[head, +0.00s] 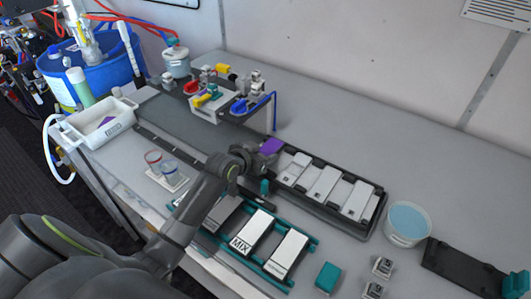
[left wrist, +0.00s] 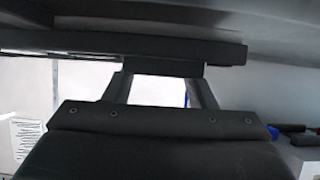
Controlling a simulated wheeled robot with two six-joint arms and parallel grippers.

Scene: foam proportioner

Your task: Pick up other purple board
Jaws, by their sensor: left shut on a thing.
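A purple board (head: 271,146) shows at the tip of my left gripper (head: 262,156), at the left end of the black rack (head: 325,214). My left gripper is shut on this board, and its fingers hide part of it. Whether the board still touches the rack cannot be told. Another purple piece (head: 105,123) lies in the white bin (head: 92,133) at the left. The left wrist view shows dark gripper parts close up, and no purple is clear there. My right gripper is not in view.
Several white-grey modules (head: 323,184) stand in the black rack. A teal rack (head: 215,236) with white blocks, one marked MIX, lies in front. A tub of blue liquid (head: 408,221) is at right. A fitting with coloured valves (head: 220,93) stands behind. The back right table is clear.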

